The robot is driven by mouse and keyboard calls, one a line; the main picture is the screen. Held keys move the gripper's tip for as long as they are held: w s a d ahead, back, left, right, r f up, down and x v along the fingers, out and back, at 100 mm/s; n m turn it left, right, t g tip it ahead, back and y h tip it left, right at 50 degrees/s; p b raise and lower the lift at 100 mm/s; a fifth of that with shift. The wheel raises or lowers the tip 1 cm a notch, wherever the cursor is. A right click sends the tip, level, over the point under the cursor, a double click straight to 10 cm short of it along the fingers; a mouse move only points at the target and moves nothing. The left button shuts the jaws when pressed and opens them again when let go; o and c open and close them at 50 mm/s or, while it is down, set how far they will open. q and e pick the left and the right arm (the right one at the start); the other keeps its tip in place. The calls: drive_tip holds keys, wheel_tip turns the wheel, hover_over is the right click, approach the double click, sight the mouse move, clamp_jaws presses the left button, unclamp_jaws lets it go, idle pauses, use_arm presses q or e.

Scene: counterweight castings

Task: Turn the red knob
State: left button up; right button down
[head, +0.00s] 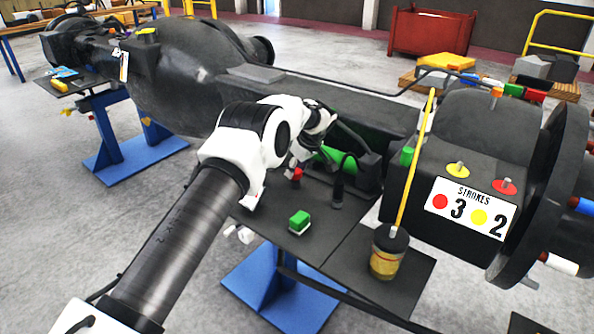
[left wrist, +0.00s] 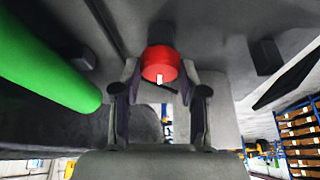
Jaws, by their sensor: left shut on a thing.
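The red knob (left wrist: 161,64) is a short red cylinder with a white mark on its face, on a dark grey surface in the left wrist view. My left gripper (left wrist: 160,78) has a finger on each side of it and is shut on it. In the head view my left gripper (head: 316,126) is at the dark casting (head: 360,108), and the gripped knob is not clearly visible there. My right gripper is not in view.
A green cylinder (left wrist: 45,62) lies close left of the gripper. A small red piece (head: 297,174) and a green block (head: 299,221) are on the dark shelf below. A jar (head: 386,262) with a yellow stick stands right, near a STROKES sign (head: 470,207).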

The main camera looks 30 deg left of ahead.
use_arm(q)
drive_tip(key=shift+s+f, duration=0.1)
drive_tip(key=shift+f, duration=0.1)
drive_tip(key=o, duration=1.1)
drive_tip(key=shift+o, duration=0.2)
drive_tip(key=shift+a+f, duration=0.1)
drive_tip(key=shift+a, duration=0.1)
drive_tip(key=w+v, duration=0.1)
drive_tip(key=v, duration=1.1)
drive_tip(key=shift+s, duration=0.3)
